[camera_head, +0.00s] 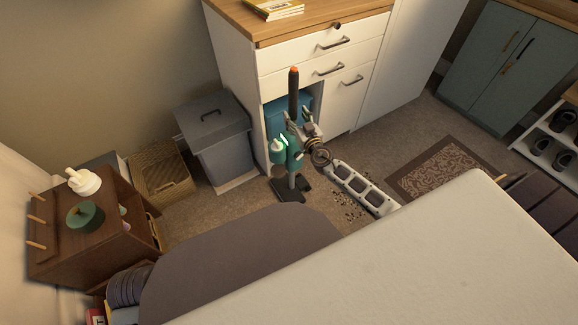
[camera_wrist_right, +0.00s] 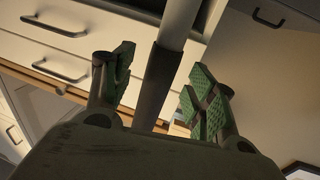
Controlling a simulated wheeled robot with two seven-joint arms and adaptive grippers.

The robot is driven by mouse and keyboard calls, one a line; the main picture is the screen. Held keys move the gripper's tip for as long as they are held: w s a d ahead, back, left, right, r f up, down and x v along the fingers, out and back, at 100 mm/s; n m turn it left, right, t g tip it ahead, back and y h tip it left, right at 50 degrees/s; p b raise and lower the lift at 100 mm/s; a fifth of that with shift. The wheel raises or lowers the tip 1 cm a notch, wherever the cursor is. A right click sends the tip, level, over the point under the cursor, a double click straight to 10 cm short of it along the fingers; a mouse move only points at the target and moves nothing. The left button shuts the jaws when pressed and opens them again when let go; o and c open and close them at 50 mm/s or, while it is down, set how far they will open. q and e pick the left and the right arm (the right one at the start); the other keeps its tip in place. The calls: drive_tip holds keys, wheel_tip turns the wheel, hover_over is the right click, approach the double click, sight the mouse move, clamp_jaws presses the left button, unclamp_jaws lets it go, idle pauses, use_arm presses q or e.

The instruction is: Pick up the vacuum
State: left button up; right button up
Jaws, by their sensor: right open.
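The vacuum stands upright on the floor in front of the white cabinet in the head view. It has a teal body (camera_head: 279,150), a black handle (camera_head: 293,92) with an orange top, and a dark floor head (camera_head: 290,189). My right gripper (camera_head: 303,130) is beside the upper part of the vacuum. In the right wrist view its green-padded fingers are open (camera_wrist_right: 162,78). The vacuum's pole (camera_wrist_right: 176,25), light grey with a dark section, passes between the fingers, with gaps visible on both sides. My left gripper is not in view.
The white drawer cabinet (camera_head: 345,92) stands close behind the vacuum. A grey bin (camera_head: 213,135) and a wicker basket (camera_head: 161,172) are to its left. Dark crumbs (camera_head: 350,210) lie on the floor near a patterned rug (camera_head: 437,168). A large pale surface (camera_head: 400,275) fills the foreground.

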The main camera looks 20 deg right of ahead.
drive_tip(key=shift+w, duration=1.4)
drive_tip(key=c, duration=1.1)
drive_tip(key=shift+w+r, duration=0.1)
drive_tip(key=shift+r, duration=0.15)
